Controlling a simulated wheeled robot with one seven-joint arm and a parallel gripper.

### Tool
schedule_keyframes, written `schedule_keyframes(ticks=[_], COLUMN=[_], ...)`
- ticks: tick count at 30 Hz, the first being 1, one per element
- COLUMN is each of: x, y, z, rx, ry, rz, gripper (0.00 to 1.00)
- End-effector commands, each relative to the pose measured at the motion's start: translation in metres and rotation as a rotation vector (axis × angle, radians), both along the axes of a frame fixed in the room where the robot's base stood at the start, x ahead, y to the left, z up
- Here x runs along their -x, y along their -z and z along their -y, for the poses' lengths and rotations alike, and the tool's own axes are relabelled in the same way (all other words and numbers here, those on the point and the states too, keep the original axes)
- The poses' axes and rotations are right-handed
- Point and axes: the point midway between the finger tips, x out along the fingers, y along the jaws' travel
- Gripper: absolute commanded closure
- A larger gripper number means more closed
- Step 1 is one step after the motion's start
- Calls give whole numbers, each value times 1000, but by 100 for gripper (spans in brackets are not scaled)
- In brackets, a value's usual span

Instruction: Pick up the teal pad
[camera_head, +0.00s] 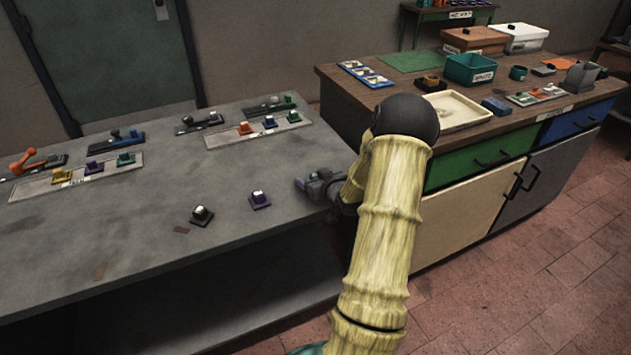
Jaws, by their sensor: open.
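Two small blocks look teal-green, each with a pale top. One block (125,159) sits at the right end of the left strip (40,187) on the grey table. The other block (293,117) sits at the right end of the farther strip (222,140). I cannot tell which one is the teal pad. My gripper (301,184) is low over the right part of the grey table, open, with nothing seen between its fingers. It is apart from both teal-green blocks and right of the purple block (260,201). My arm hides part of the gripper.
A black block (202,216) stands left of the purple one on the grey table (140,240). Orange (245,129) and blue (269,122) blocks share the farther strip. Lever devices stand behind the strips. A wooden counter (345,100) with bins and a tray stands at right.

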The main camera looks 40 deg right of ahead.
Motion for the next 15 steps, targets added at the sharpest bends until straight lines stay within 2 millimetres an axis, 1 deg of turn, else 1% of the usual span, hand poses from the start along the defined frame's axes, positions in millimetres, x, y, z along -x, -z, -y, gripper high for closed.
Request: schedule_keyframes(ticks=[3,4,8,9,11,12,15], x=[0,0,0,0,0,0,0], y=[0,0,0,0,0,0,0], z=[0,0,0,0,0,0,0], rx=[0,0,0,0,0,0,0], ry=[0,0,0,0,0,0,0], rz=[0,0,0,0,0,0,0], gripper=[29,31,57,64,76,78,78])
